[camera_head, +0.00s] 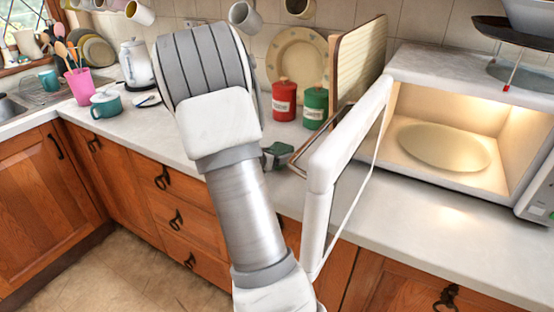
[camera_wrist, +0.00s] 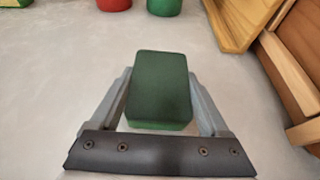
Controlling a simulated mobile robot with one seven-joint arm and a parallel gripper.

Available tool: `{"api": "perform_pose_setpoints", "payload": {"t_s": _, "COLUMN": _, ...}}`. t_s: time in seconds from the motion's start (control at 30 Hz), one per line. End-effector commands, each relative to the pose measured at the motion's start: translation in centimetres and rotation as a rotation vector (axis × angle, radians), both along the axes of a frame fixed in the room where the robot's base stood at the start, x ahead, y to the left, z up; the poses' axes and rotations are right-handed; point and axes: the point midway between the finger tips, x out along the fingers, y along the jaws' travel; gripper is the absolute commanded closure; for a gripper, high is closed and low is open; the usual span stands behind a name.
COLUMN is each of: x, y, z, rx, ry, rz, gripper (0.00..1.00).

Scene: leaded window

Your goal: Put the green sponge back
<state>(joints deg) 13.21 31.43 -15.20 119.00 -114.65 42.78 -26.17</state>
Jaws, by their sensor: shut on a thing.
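The green sponge (camera_wrist: 162,84) is a dark green block between the two grey fingers of my gripper (camera_wrist: 160,80) in the wrist view. The fingers are shut on its two sides. The pale worktop (camera_wrist: 60,75) lies below it; I cannot tell whether the sponge touches it. In the head view my arm covers most of the gripper, and a small dark green and grey part shows beside the arm, near the open microwave door (camera_head: 340,150).
A red canister (camera_head: 284,100) and a green canister (camera_head: 315,106) stand behind the gripper. A wooden board (camera_head: 358,62) leans upright to their right. The open microwave (camera_head: 410,112) stands at the right with an empty round plate inside. Worktop left of the canisters is partly hidden by my arm.

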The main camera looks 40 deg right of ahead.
Motion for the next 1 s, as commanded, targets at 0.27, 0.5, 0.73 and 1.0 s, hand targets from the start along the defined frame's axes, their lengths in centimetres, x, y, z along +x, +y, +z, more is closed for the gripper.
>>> {"api": "perform_pose_setpoints", "payload": {"t_s": 0.27, "x": 0.0, "y": 0.0, "z": -1.1, "rx": -0.001, "ry": -0.001, "rz": 0.001, "gripper": 0.65}}
{"api": "perform_pose_setpoints", "payload": {"t_s": 0.5, "x": 0.0, "y": 0.0, "z": -1.4, "rx": -0.001, "ry": -0.001, "rz": 0.001, "gripper": 0.13}}
{"api": "perform_pose_setpoints", "payload": {"t_s": 0.73, "x": 0.0, "y": 0.0, "z": -1.4, "rx": 0.000, "ry": 0.000, "rz": 0.000, "gripper": 0.00}}
{"api": "perform_pose_setpoints", "payload": {"t_s": 1.0, "x": -0.2, "y": 0.9, "z": -0.5, "rx": -0.001, "ry": -0.001, "rz": 0.003, "gripper": 0.00}}
